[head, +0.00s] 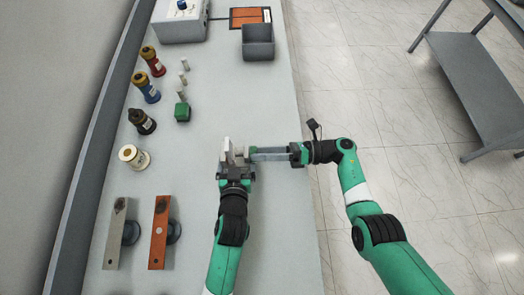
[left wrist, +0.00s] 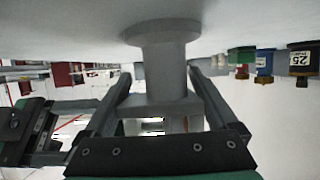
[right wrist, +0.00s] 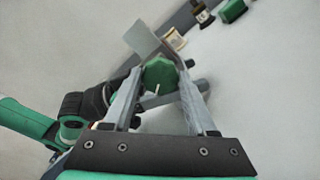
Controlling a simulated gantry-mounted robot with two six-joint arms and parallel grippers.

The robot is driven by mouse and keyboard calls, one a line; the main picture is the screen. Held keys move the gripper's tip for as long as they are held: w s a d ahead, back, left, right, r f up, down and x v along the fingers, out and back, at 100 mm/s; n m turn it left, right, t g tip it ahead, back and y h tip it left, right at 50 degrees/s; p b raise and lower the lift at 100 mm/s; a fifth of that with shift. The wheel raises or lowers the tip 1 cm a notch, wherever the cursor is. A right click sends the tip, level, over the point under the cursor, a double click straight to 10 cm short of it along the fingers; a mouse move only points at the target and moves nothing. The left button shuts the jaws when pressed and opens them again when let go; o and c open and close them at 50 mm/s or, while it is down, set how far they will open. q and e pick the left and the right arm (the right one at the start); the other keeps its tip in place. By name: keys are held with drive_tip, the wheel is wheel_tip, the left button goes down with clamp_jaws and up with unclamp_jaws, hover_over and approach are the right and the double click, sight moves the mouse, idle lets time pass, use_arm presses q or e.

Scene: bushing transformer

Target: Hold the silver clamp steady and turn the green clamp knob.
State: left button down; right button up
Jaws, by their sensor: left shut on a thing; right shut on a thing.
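The silver clamp (head: 227,149) stands on the table in the middle of the head view. In the left wrist view, its grey body (left wrist: 165,75) is between my left fingers. My left gripper (head: 236,168) is shut on it from the near side. The green clamp knob (right wrist: 160,73) is between the fingertips of my right gripper (right wrist: 163,76), which is shut on it.
Red, blue and black bushings (head: 147,90) and a cream roll (head: 133,157) stand at the left. A green block (head: 182,112) and small pale posts are nearby. A grey bin (head: 258,42) stands at the back.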

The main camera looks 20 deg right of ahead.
drive_tip(key=o, duration=1.4)
drive_tip(key=shift+c, duration=0.2)
drive_tip(key=shift+d, duration=0.1)
drive_tip(key=v, duration=1.2)
